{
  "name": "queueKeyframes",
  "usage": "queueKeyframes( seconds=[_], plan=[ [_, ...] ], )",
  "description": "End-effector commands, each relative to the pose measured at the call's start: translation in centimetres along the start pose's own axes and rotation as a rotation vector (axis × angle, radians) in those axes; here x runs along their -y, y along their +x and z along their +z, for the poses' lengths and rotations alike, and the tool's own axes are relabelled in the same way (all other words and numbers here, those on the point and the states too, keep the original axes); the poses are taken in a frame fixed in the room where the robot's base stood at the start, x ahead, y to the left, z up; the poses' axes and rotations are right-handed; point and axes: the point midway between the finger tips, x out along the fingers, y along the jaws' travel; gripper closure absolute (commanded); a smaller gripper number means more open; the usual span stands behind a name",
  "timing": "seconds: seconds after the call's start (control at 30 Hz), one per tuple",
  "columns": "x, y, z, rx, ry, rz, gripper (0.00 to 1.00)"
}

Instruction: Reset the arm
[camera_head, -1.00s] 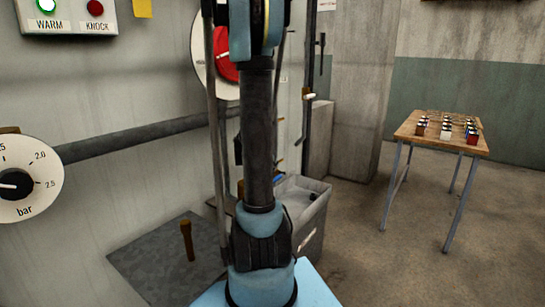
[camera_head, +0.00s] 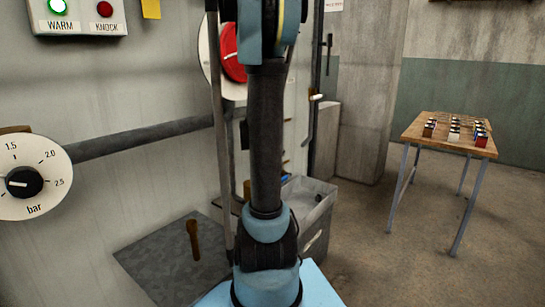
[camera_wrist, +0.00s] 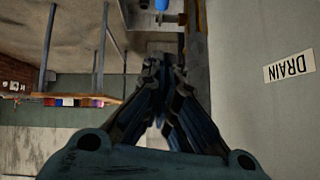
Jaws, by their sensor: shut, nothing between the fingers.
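My arm stands upright in the middle of the head view, with blue joints and a dark link. Its end is out of that picture. In the wrist view my gripper (camera_wrist: 163,68) is shut, its dark fingers meeting with nothing between them. A pale wall with a DRAIN sign (camera_wrist: 289,66) is to the right of the fingers, and the wooden table (camera_wrist: 75,97) is to the left.
A panel with a green WARM light (camera_head: 57,7) and a pressure dial (camera_head: 30,178) are on the left wall. A red round dial (camera_head: 232,53) is behind my arm. A grey bin (camera_head: 318,205) stands right of it. A wooden table (camera_head: 412,131) holds several small boxes.

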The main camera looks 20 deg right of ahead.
Motion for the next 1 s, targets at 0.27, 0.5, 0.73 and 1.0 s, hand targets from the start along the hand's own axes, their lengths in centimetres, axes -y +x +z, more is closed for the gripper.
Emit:
queueKeyframes(
  seconds=[0.27, 0.5, 0.73, 1.0],
  plan=[
    [0.1, -0.8, 0.4, 0.016, -0.03, -0.013, 1.0],
    [0.3, -5.4, 3.1, 0.105, -0.205, -0.098, 1.0],
    [0.1, -10.4, 6.3, 0.187, -0.407, -0.214, 1.0],
    [-0.8, -16.1, 10.3, 0.254, -0.639, -0.374, 1.0]
  ],
)
